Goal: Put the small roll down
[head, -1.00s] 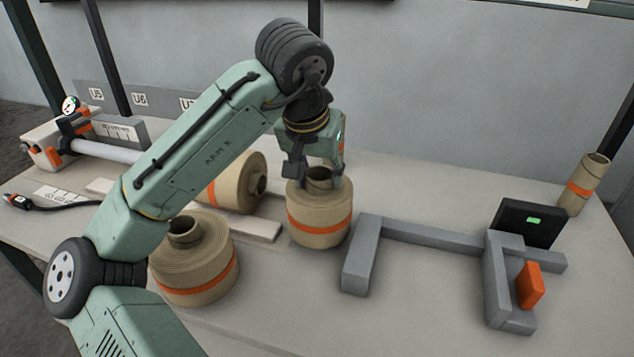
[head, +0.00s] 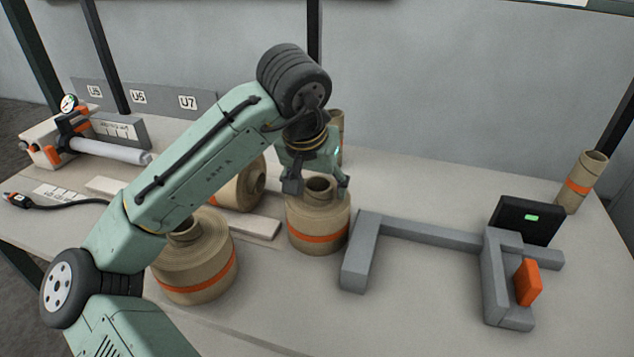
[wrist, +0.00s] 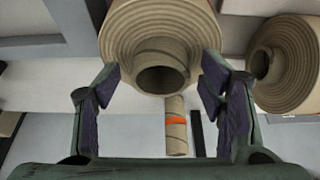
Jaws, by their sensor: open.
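The small roll (head: 319,232) is a kraft paper roll with an orange band and a hollow core. It stands upright on the table, left of the grey frame. In the wrist view the roll (wrist: 117,35) shows its core opening facing me. My gripper (head: 317,190) is open just above the roll's top, its fingers spread to either side of the core. In the wrist view my gripper's fingers (wrist: 165,88) are wide apart with the core between and beyond them, and nothing is clamped.
A larger roll (head: 203,270) stands at the front left, and another roll (head: 240,192) lies on its side behind. A grey frame (head: 430,236) with a black display (head: 526,222) is at right. A thin roll (head: 581,185) stands at the far right. The front middle table is clear.

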